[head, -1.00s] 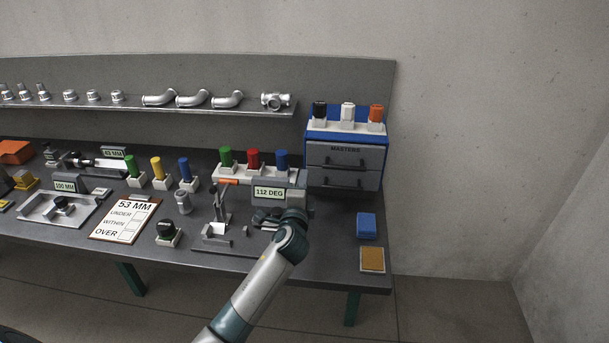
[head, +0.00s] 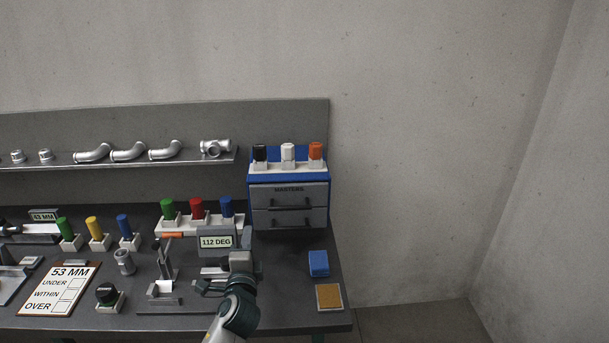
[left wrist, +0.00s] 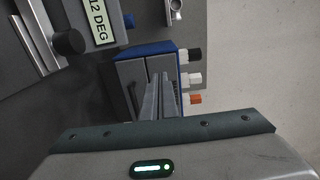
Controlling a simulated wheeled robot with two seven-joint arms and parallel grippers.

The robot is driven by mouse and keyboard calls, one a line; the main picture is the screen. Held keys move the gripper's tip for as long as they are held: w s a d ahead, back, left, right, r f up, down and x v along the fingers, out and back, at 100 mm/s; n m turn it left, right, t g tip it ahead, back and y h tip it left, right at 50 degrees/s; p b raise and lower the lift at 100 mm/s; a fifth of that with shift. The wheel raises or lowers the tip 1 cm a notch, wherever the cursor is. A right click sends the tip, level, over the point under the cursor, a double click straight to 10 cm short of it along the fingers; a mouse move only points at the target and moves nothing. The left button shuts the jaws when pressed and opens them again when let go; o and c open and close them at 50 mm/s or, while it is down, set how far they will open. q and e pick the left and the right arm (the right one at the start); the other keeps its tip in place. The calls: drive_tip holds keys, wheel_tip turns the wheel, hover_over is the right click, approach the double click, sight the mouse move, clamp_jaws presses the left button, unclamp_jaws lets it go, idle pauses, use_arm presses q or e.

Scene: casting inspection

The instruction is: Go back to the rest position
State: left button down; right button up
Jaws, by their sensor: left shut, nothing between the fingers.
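My left arm comes in from the bottom of the head view, and its gripper (head: 243,240) is over the right part of the bench, beside the 112 DEG display (head: 215,242). In the head view its fingers are largely hidden behind the wrist. In the left wrist view the fingers of my left gripper (left wrist: 160,90) are together and empty, pointing towards the drawer cabinet (left wrist: 130,72). My right gripper is in neither view.
The grey bench (head: 285,290) holds a MASTERS cabinet (head: 290,205), a blue block (head: 318,263), a tan pad (head: 329,296) and a 53 MM board (head: 60,288). Colored plugs (head: 197,208) stand behind the display. A shelf (head: 200,160) carries pipe fittings. Bare floor lies right of the bench.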

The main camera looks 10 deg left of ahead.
use_arm(q)
drive_tip(key=s+f+n+g+h, duration=0.1)
drive_tip(key=s+f+n+g, duration=0.3)
drive_tip(key=s+f, duration=0.55)
drive_tip(key=s+f+n+g+h, duration=0.1)
drive_tip(key=s+f+n+g, duration=0.3)
drive_tip(key=s+f, duration=0.55)
drive_tip(key=s+d+f+n+g+h, duration=0.2)
drive_tip(key=s+d+g, duration=0.1)
drive_tip(key=s, duration=1)
drive_tip(key=s+d+f+n+g+h, duration=0.1)
drive_tip(key=s+d+n+g, duration=0.2)
drive_tip(key=s, duration=1)
wheel_tip(320, 180, down, 28)
drive_tip(key=s+g, duration=0.1)
drive_tip(key=s+a+f+g, duration=0.1)
drive_tip(key=s+a+f, duration=0.1)
drive_tip(key=s+f, duration=1.5)
drive_tip(key=shift+s+a+f+m, duration=0.3)
drive_tip(key=shift+s+a+f, duration=0.1)
drive_tip(key=shift+s, duration=0.1)
